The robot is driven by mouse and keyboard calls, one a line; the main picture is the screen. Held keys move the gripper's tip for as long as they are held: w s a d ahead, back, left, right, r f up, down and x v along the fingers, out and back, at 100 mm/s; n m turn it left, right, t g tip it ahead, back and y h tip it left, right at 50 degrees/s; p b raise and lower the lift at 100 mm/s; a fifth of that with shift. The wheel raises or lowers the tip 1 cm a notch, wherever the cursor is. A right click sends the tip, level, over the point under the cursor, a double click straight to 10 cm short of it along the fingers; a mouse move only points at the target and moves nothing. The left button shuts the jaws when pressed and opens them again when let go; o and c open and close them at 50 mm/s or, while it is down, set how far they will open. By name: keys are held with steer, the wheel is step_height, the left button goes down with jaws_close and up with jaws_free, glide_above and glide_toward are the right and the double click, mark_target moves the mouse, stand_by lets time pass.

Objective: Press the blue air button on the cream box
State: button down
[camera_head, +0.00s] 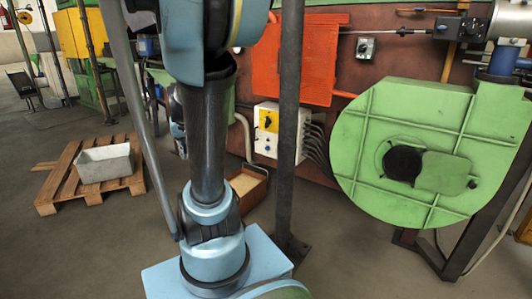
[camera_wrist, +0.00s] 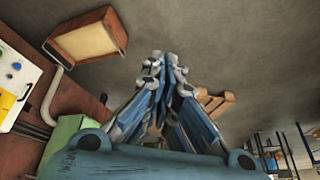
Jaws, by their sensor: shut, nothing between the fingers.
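The cream box (camera_head: 265,145) hangs on the red-brown wall, left of a dark upright post. It has a yellow switch plate (camera_head: 269,121) and small knobs or buttons below, too small to tell apart in the head view. In the wrist view the cream box (camera_wrist: 30,72) is cut off at the left edge. A small blue button (camera_wrist: 17,66) shows on its face. My gripper (camera_wrist: 163,66) is shut and empty in the wrist view, apart from the box and to its right. I cannot make out the fingertips in the head view.
A dark upright post (camera_head: 291,80) stands just right of the cream box. A brown open bin (camera_head: 247,187) is below it, also in the wrist view (camera_wrist: 88,42). A green blower housing (camera_head: 420,145) stands right. A pallet (camera_head: 60,180) bears a grey tub (camera_head: 104,164) at left.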

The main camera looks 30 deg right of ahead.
mark_target(267, 149)
steer(key=w+d+m+t, duration=0.1)
steer(key=w+d, duration=0.4)
steer(key=w, duration=0.4)
steer(key=w+d+m+t, duration=0.1)
steer(key=w+d, duration=0.4)
steer(key=w, duration=0.3)
steer(key=w+d+f+m+t+h, duration=0.1)
steer(key=w+d+f, duration=0.3)
steer(key=w+d, duration=0.25)
steer(key=w+d+f+m+t+h, duration=0.1)
steer(key=w+d+f, duration=0.3)
steer(key=w+d, duration=0.3)
steer(key=w+d+f+m+t+h, duration=0.1)
steer(key=d+f+h, duration=0.1)
steer(key=d+f, duration=1)
steer(key=w+d+f+m+t+h, duration=0.1)
steer(key=d+f+m+h, duration=0.1)
steer(key=d+f, duration=1.1)
steer(key=shift+w+d, duration=0.35)
steer(key=shift+d, duration=0.7)
steer(key=w+d, duration=0.3)
steer(key=d, duration=0.5)
steer(key=shift+w, duration=0.2)
steer(key=shift+d, duration=0.25)
